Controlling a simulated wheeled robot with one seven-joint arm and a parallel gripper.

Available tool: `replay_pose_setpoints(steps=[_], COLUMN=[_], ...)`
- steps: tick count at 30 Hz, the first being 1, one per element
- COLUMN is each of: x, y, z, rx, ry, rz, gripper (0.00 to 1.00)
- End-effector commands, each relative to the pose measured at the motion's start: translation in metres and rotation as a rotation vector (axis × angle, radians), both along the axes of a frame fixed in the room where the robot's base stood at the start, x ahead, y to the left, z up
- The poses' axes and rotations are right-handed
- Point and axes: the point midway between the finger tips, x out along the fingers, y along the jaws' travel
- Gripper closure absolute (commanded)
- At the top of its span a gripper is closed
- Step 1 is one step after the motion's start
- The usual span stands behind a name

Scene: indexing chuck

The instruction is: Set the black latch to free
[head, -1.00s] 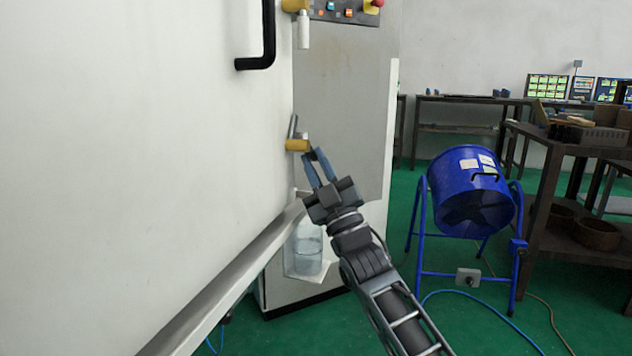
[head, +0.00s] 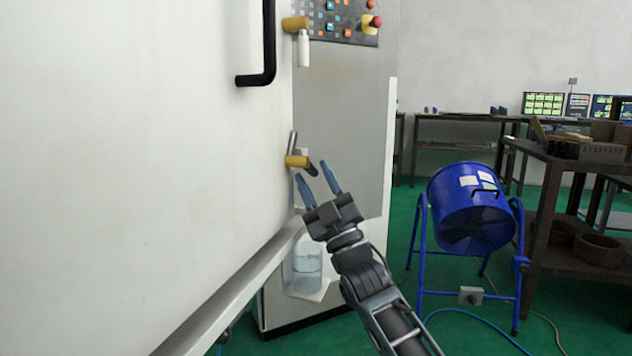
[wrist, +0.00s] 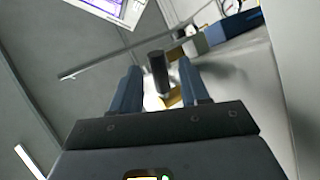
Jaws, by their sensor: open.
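The black latch (head: 311,169) is a short dark lever on a lower yellow cylinder (head: 296,161) at the right edge of the white panel. In the head view it points right and slightly down. In the wrist view the dark cylindrical latch (wrist: 158,72) shows between and just beyond the two fingers. My gripper (head: 312,173) is open, its blue fingers spread just below and right of the latch. It also shows open in the wrist view (wrist: 160,86). I cannot tell whether a finger touches the latch.
A second yellow cylinder with a white lever (head: 303,48) sits above. A black handle (head: 262,50) stands out from the white panel (head: 150,140). A clear container (head: 303,262) is below my gripper. A blue drum fan (head: 468,210) stands to the right on the green floor.

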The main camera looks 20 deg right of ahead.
Motion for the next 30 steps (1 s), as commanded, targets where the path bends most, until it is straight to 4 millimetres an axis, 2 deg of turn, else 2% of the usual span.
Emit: replay_pose_setpoints(steps=[8, 21, 30], x=[-0.007, -0.049, -0.053], y=[-0.002, -0.012, -0.012], z=[-0.007, -0.052, -0.056], rx=[0.0, 0.0, 0.0], ry=[0.001, 0.001, -0.001], rz=[-0.002, -0.002, 0.0], gripper=[0.55, 0.55, 0.55])
